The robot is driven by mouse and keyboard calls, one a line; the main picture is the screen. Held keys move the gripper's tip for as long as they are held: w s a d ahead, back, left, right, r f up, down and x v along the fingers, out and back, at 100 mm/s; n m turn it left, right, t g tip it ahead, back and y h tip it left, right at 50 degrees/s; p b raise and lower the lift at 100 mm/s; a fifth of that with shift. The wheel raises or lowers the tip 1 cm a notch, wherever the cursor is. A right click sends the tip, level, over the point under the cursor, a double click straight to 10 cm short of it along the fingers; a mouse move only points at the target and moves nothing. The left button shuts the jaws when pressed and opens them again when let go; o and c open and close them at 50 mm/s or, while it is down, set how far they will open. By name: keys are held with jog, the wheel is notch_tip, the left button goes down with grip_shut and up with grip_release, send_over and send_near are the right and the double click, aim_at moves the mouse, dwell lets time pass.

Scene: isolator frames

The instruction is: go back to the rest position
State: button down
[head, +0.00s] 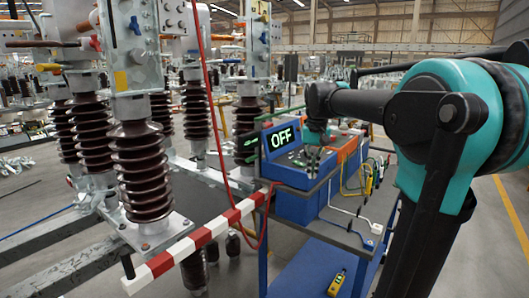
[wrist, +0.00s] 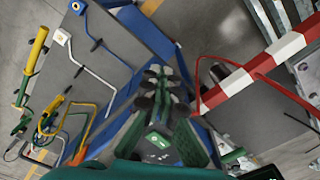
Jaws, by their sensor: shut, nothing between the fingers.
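My gripper (wrist: 158,80) is shut and empty, with its dark finger pads together in the middle of the wrist view. The task names no other object.
A grey-topped cart (head: 345,232) with a blue lower shelf carries the box, an orange case (head: 348,146) and several cables. A red-and-white barrier bar (head: 205,232) runs on its left, also in the wrist view (wrist: 245,80). Brown ribbed insulators (head: 140,170) stand further left.

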jog(key=s+d+f+t, duration=0.1)
jog(key=s+f, duration=0.9)
jog(key=f, duration=0.3)
jog(key=s+d+f+n+t, duration=0.1)
jog(key=s+d+f+t, duration=0.1)
jog(key=s+f, duration=0.8)
notch_tip(320, 180, down, 4)
jog(key=shift+s+d+r+t, duration=0.15)
jog(key=shift+s+d+t, duration=0.05)
jog(key=shift+t, duration=0.1)
